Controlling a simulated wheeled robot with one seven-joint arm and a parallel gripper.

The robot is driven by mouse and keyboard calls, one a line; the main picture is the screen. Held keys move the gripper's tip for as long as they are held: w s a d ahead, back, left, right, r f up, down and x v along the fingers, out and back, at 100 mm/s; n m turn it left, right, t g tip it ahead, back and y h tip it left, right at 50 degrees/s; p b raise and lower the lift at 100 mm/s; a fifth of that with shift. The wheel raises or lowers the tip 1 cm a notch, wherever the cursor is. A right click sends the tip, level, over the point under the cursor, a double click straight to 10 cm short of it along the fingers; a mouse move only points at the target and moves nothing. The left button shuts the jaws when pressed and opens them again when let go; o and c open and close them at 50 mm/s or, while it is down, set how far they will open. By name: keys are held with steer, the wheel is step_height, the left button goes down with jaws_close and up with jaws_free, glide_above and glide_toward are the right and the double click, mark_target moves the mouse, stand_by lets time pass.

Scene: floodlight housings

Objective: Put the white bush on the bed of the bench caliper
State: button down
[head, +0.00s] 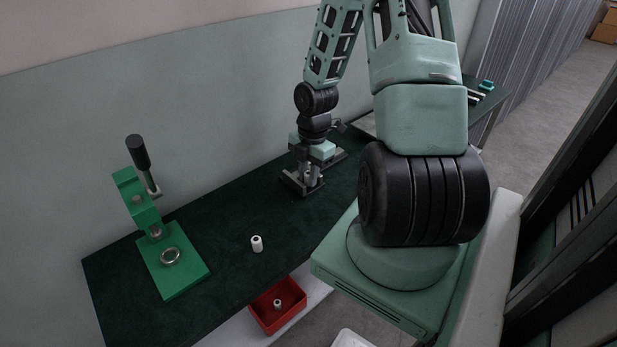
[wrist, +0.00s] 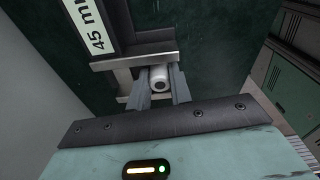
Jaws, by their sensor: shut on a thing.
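The bench caliper stands on the dark green bench; its grey metal frame (head: 293,184) sits below my gripper (head: 313,172) in the head view. In the wrist view its grey jaw (wrist: 124,78) and a "45 mm" label (wrist: 86,22) show. My gripper (wrist: 160,82) is shut on a white bush (wrist: 159,75) with a dark bore, one finger on each side. The bush is within the caliper's frame, over the bed area. I cannot tell whether it touches the bed. In the head view the held bush is mostly hidden by the fingers.
Another white bush (head: 257,244) stands on the bench (head: 222,235). A green hand press (head: 172,262) with a black handle stands at the left. A red bin (head: 262,317) below the front edge holds a small pale part (head: 277,303). The bench between press and caliper is mostly clear.

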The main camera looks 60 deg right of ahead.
steer(key=shift+f, duration=0.3)
steer(key=shift+f, duration=0.2)
steer(key=c, duration=1.3)
jaws_free()
steer(key=shift+o, duration=0.2)
step_height(320, 180, up, 12)
steer(key=d+p, duration=0.1)
steer(key=p, duration=0.1)
steer(key=shift+d+r+p, duration=0.2)
steer(key=shift+d+p, duration=0.05)
steer(key=shift+p, duration=0.1)
